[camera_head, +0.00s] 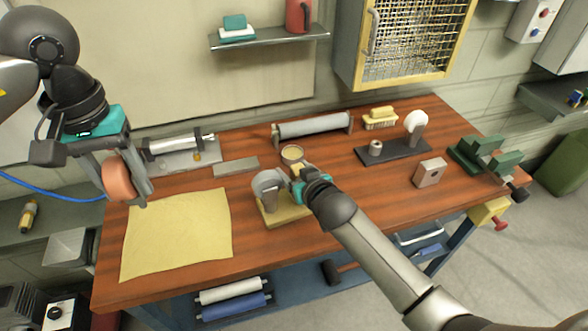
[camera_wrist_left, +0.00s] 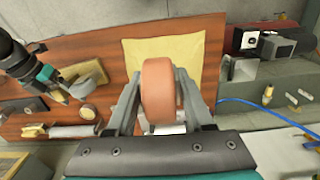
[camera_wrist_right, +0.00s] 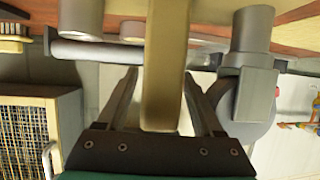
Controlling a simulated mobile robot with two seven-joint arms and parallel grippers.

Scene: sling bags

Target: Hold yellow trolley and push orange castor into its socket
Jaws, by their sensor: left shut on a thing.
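The orange castor (camera_head: 118,177) is a thick wheel, held by my left gripper (camera_head: 126,182) high over the table's left end. In the left wrist view the castor (camera_wrist_left: 158,90) sits between both fingers. The yellow trolley (camera_head: 288,216) stands on the table middle, with a grey rounded part (camera_head: 268,184) at its left. My right gripper (camera_head: 296,178) is at the trolley. In the right wrist view a yellow bar (camera_wrist_right: 165,70) runs between its open fingers, with a gap showing at the left finger. The arm hides part of the trolley. I cannot make out the socket.
A yellow cloth (camera_head: 177,235) lies front left on the wooden table. Behind are a grey roller (camera_head: 312,127), a round tin (camera_head: 292,154) and a flat grey block (camera_head: 236,166). A dark stand (camera_head: 393,151), metal block (camera_head: 430,172) and green vise (camera_head: 485,155) stand at the right.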

